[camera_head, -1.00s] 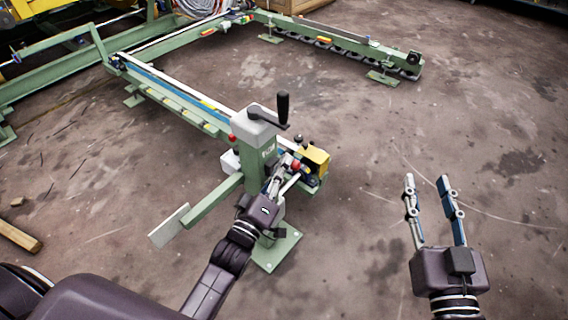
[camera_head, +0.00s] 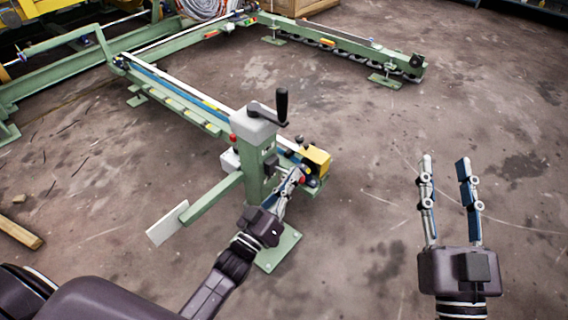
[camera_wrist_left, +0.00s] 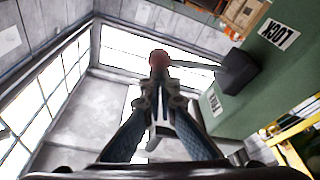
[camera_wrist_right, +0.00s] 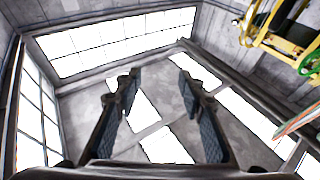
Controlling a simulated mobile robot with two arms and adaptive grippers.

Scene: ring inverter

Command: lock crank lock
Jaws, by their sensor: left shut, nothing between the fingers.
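The green crank column (camera_head: 258,182) stands on a base plate and carries a grey cap with a crank and black handle (camera_head: 282,105). In the left wrist view a lever with a red ball knob (camera_wrist_left: 159,58) runs from a black hub (camera_wrist_left: 237,72) on the column. A LOCK label (camera_wrist_left: 280,36) and a FREE label (camera_wrist_left: 214,101) are on the column face. My left gripper (camera_head: 300,173) is shut and empty, its fingertips (camera_wrist_left: 160,76) close to the red knob; contact cannot be told. My right gripper (camera_head: 447,163) is open and empty, right of the column.
A yellow block (camera_head: 316,158) sits at the rail end just right of the column. A green rail frame (camera_head: 180,90) extends back and left. A flat white plate (camera_head: 167,224) is on an arm at the left. The floor around my right gripper is clear.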

